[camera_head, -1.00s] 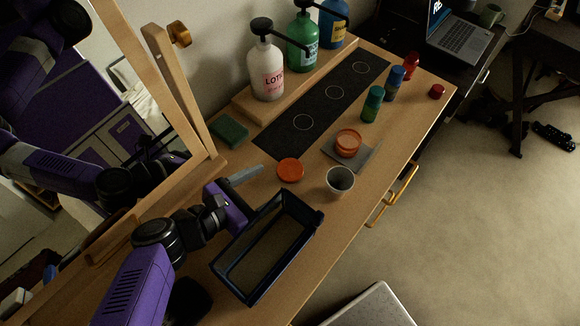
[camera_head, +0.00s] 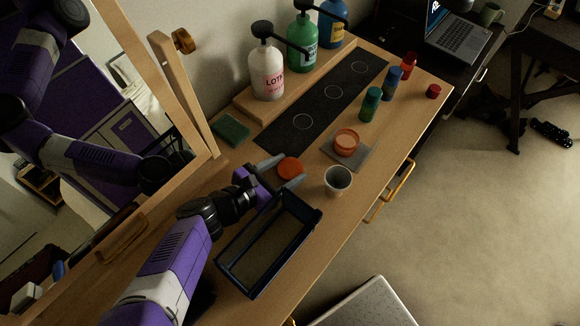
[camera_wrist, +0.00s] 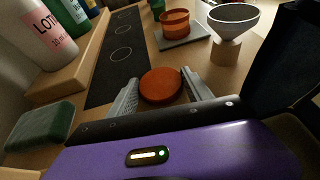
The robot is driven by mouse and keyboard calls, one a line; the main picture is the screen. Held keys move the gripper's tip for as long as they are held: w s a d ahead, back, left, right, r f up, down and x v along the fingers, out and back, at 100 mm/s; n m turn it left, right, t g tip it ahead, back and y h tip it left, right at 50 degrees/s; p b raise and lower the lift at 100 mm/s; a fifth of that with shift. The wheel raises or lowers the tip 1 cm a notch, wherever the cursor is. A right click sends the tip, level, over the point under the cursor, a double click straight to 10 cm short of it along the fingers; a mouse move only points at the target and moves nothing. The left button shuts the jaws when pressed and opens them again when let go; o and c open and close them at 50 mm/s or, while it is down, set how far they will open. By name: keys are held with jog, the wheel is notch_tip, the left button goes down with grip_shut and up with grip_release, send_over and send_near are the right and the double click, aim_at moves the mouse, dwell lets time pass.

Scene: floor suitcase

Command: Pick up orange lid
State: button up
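The orange lid (camera_head: 289,167) is a flat round disc lying on the wooden table. In the wrist view the orange lid (camera_wrist: 161,85) sits between the two grey fingers. My gripper (camera_head: 283,166) is open, low over the table, with one finger on each side of the lid.
A dark open bin (camera_head: 233,273) stands just in front of the gripper. An orange container (camera_head: 346,142) sits on a grey square (camera_head: 360,155). A green sponge (camera_head: 231,129) lies left. A lotion bottle (camera_head: 266,75) stands behind.

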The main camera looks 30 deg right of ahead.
aim_at(286, 171)
jog(key=c, duration=0.7)
notch_tip(286, 171, up, 20)
dwell(0.4)
